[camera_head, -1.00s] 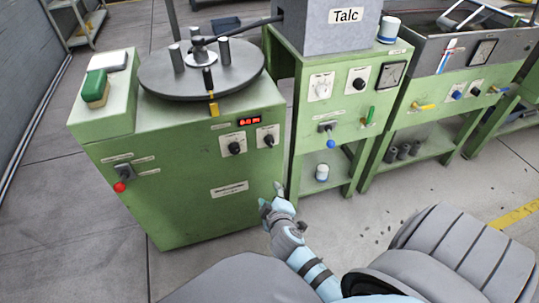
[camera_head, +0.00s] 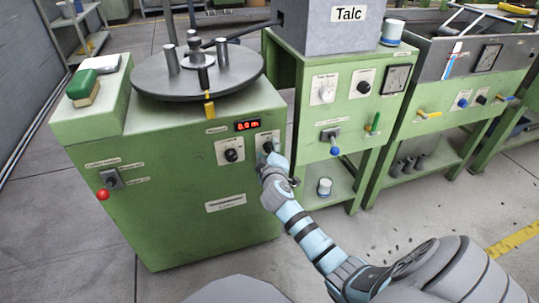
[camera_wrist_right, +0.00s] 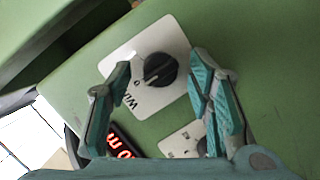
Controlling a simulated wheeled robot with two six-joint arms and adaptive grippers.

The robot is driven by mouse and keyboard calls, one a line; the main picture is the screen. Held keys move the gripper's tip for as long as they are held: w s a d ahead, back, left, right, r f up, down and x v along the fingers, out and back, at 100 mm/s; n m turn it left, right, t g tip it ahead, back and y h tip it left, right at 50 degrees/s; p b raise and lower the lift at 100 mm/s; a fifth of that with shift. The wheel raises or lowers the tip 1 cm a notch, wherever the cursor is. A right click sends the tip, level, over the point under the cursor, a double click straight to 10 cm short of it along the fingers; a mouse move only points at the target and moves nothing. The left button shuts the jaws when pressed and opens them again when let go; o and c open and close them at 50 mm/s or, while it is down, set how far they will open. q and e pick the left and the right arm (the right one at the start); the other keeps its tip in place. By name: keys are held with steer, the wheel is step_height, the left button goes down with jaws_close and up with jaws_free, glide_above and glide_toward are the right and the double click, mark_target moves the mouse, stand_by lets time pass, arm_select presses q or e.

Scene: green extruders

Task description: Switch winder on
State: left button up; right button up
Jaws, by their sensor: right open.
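The winder (camera_head: 170,215) is a green cabinet with a grey round plate and posts on top. Its front has a red-lit display (camera_head: 247,125) and two black knobs on white plates. My right gripper (camera_head: 272,160) is at the right-hand knob (camera_head: 267,146), partly covering its plate. In the right wrist view that black knob (camera_wrist_right: 160,70) sits between the open fingers, on a plate with partly hidden lettering starting "W". Its pale mark points towards the "0". Contact cannot be told. The other knob's plate (camera_wrist_right: 182,141) is partly behind a finger. My left gripper is not in view.
A red-tipped lever (camera_head: 103,194) is on the winder's left front. To the right stands a green stand (camera_head: 310,110) with a grey Talc box, knobs and a blue-tipped lever. Floor in front is clear.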

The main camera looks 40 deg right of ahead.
steer(key=shift+c, duration=0.3)
jaws_close()
